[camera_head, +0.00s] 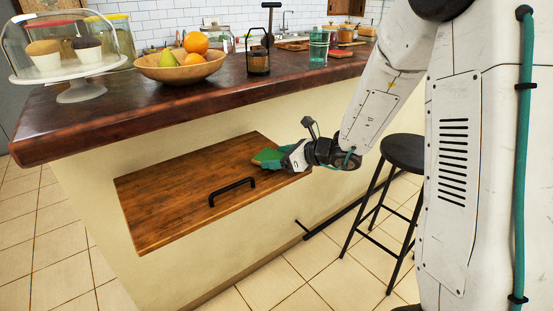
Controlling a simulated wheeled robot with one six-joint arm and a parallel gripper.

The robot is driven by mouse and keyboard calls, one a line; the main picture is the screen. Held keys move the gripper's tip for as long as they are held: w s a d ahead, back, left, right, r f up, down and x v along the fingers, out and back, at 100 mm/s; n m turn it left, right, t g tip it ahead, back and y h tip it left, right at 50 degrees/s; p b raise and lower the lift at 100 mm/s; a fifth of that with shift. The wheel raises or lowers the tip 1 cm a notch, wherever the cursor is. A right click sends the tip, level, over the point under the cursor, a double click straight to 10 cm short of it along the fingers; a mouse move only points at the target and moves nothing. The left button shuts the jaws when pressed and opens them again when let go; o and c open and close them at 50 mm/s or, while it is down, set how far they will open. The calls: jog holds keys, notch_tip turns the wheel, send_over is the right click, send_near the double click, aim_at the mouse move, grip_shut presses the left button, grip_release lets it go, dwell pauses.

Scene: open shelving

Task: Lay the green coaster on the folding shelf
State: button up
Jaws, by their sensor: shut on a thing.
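The folding shelf (165,199) is a brown wooden panel with a black handle (231,191), lying folded out from the cream side of the counter. My gripper (284,158) reaches in from the right over the shelf's far right part. It is shut on the green coaster (267,156), which sticks out to the left of the fingers. The coaster is close above the shelf surface or touching it; I cannot tell which. The fingers hide the coaster's right edge.
The dark countertop (120,108) overhangs behind the shelf, with a fruit bowl (180,72), a cake stand (80,92) and a green glass (318,47) on it. A black stool (402,152) stands to the right below my arm. The shelf's left and middle are clear.

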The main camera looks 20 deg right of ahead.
jog(key=shift+d+f, duration=0.1)
jog(key=shift+f, duration=0.65)
jog(key=shift+f, duration=0.1)
jog(key=o, duration=1)
jog(key=shift+c, duration=0.2)
